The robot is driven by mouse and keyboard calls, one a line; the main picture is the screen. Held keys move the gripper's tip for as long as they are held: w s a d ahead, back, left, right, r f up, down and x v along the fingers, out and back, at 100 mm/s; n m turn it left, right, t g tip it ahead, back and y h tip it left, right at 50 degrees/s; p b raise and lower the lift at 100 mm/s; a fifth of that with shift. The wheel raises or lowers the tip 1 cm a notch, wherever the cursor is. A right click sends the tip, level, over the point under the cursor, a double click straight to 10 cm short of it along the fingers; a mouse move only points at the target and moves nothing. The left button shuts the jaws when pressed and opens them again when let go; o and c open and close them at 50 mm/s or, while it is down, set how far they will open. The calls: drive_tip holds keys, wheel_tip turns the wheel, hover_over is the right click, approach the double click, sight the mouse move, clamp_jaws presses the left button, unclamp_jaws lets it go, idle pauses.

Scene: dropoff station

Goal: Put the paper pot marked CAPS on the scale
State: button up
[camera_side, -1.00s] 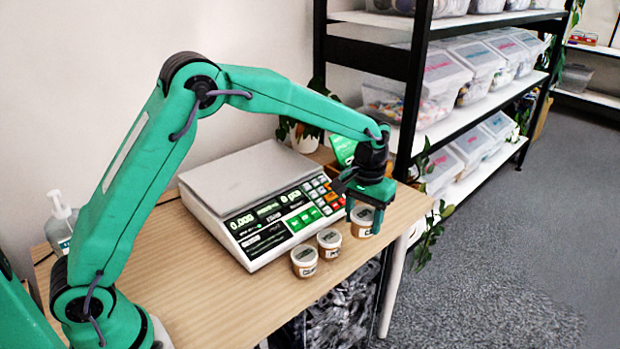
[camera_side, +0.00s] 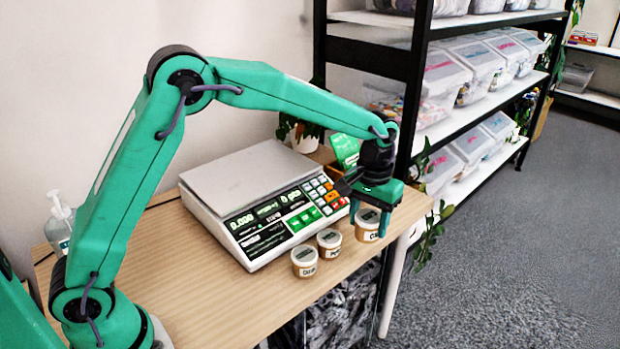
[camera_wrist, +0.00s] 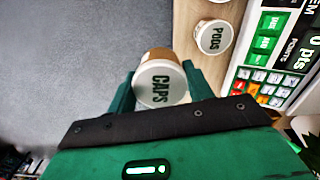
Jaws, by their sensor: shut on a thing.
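The paper pot marked CAPS (camera_wrist: 160,86) is between the fingers of my gripper (camera_wrist: 158,78) in the wrist view, its lid lettering facing the camera. In the side view the pot (camera_side: 367,234) is at the right front of the table, and my gripper (camera_side: 370,219) is shut on it from above. I cannot tell whether its base touches the table. The scale (camera_side: 238,176) stands to the left with a bare grey plate, its keypad and display facing the front.
The pot marked PODS (camera_side: 329,242) stands just left of the held pot and shows in the wrist view (camera_wrist: 214,37). Another small pot (camera_side: 305,261) stands further left. A potted plant (camera_side: 304,137) is behind the scale. A shelf of bins (camera_side: 440,85) stands at the right.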

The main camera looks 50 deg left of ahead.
drive_tip(key=s+a+r, duration=0.1)
drive_tip(key=a+r, duration=0.3)
drive_tip(key=a, duration=0.4)
drive_tip(key=s+a+r+n, duration=0.1)
drive_tip(key=a+r, duration=0.2)
drive_tip(key=a, duration=0.4)
drive_tip(key=s+a+r, duration=0.1)
drive_tip(key=a+r, duration=0.3)
drive_tip(key=a, duration=0.4)
hover_over(265, 176)
wheel_tip(265, 176, down, 7)
drive_tip(key=shift+r, duration=0.1)
drive_tip(key=shift+f, duration=2.05)
drive_tip(key=shift+f, duration=0.1)
drive_tip(key=o, duration=1)
